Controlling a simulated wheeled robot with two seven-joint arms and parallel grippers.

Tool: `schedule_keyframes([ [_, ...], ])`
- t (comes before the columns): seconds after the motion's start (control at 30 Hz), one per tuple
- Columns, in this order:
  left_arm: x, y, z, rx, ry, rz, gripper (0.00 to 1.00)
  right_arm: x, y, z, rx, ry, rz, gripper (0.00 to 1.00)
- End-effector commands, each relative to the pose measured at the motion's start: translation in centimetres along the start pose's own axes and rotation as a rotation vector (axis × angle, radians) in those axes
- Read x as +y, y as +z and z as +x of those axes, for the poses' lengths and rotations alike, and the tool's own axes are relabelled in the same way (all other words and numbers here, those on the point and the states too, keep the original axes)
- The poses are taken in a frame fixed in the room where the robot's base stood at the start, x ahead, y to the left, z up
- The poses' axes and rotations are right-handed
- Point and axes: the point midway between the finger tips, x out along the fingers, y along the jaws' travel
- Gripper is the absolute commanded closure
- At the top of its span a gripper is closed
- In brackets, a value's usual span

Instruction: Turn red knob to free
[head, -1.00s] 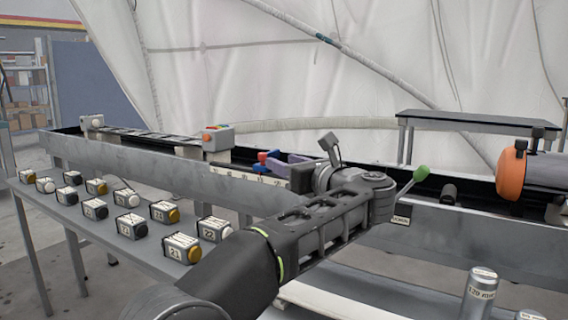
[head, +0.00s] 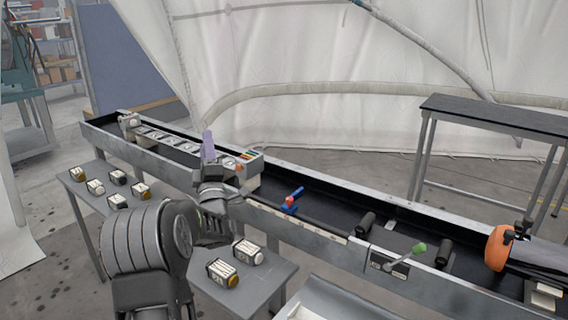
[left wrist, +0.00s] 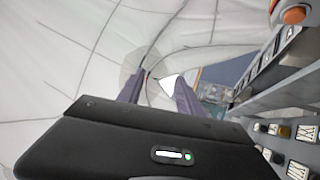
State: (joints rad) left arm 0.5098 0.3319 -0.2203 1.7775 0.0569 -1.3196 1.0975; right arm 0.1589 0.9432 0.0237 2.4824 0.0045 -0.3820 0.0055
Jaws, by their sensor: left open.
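The red knob (head: 289,202) with a blue handle stands in the dark trough of the long bench, right of my arm in the head view. The handle points up and to the right. It does not show in the left wrist view. My left gripper (head: 208,145) has purple fingers pointing up beside the control box, to the left of the knob and apart from it. In the left wrist view the two fingers of my left gripper (left wrist: 160,88) are spread with nothing between them. My right gripper is not in view.
A control box (head: 245,172) with an orange button stands on the bench by my gripper. A green-tipped lever (head: 418,248) and an orange-rimmed cylinder (head: 497,248) are to the right. A dark table (head: 490,115) stands behind.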

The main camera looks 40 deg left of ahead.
Motion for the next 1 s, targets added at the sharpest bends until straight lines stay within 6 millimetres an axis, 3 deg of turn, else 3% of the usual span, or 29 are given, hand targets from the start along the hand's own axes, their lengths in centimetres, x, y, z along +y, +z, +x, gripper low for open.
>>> schedule_keyframes([
  [0.03,0.6,0.1,0.0,-0.111,-0.016,0.14,0.58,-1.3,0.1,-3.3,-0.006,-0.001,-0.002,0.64],
  [0.13,-1.2,2.8,-3.5,-0.377,-0.004,0.407,0.58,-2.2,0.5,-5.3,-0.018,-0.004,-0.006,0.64],
  [0.3,-3.9,9.9,-13.4,-0.805,0.158,0.72,0.58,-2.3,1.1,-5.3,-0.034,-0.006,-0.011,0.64],
  [0.43,-3.9,13.2,-18.7,-0.992,0.336,0.875,0.58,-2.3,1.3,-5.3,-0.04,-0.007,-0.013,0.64],
  [0.6,-3.9,13.7,-19.4,-1.011,0.423,0.986,0.58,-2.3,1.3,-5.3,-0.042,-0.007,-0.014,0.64],
  [1.0,-3.8,14.1,-19.0,-1.009,0.426,0.987,0.58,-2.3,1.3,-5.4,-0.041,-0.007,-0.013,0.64],
])
